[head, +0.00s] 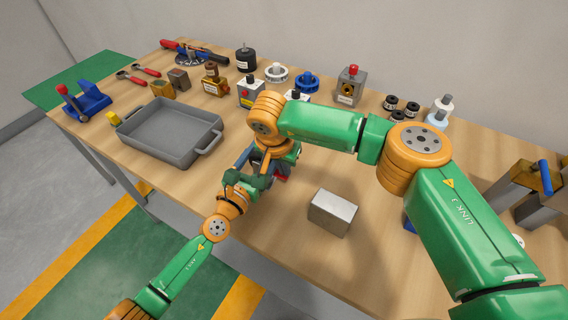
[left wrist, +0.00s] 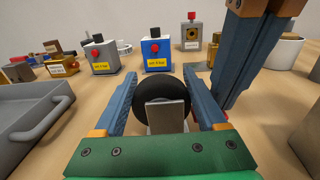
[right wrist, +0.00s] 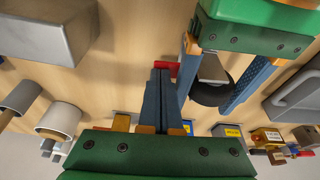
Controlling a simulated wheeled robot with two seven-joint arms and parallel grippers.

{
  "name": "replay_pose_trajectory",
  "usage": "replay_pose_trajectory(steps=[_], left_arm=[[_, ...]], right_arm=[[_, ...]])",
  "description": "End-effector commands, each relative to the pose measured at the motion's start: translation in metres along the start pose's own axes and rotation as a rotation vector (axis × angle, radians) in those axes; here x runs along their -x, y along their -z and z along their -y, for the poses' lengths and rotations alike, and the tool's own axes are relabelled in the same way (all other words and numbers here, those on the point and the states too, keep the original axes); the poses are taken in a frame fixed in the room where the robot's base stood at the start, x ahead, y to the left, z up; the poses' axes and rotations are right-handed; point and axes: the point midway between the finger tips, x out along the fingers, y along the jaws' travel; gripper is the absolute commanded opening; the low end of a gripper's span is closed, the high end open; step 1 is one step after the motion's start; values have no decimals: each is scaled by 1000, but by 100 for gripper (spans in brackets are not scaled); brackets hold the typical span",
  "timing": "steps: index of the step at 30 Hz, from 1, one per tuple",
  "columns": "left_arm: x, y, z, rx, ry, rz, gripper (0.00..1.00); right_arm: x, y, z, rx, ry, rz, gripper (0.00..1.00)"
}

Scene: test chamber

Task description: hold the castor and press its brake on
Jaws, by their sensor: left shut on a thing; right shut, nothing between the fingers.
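The castor has a black wheel (left wrist: 148,90) and a grey metal bracket (left wrist: 167,117). It sits between the two blue fingers of my left gripper (left wrist: 162,92), which is shut on it. The wheel also shows in the right wrist view (right wrist: 211,94), partly covered by the left gripper. A red part, probably the brake pedal (right wrist: 166,67), shows just beyond the right fingertips. My right gripper (right wrist: 161,74) is shut and empty, pointing down close beside the left gripper. Whether it touches the red part I cannot tell. In the head view the arms hide most of the castor.
A grey tray (head: 159,143) lies left of the grippers. A metal block (head: 332,212) stands to their right on the wooden table (head: 380,250). Several button boxes, including a blue one (left wrist: 156,55), stand behind. A vice-like blue tool (head: 88,101) is far left.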

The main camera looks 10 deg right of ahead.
Motion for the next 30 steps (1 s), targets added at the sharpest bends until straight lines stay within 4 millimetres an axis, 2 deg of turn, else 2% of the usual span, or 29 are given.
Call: replay_pose_trajectory(steps=[23, 30], left_arm=[[0, 1, 0, 0, 1, -1, 0], [0, 1, 0, 0, 1, -1, 0]], right_arm=[[-5, -1, -5, -38, 129, 0, 0], [-8, -2, -9, -64, 217, 1, 0]])
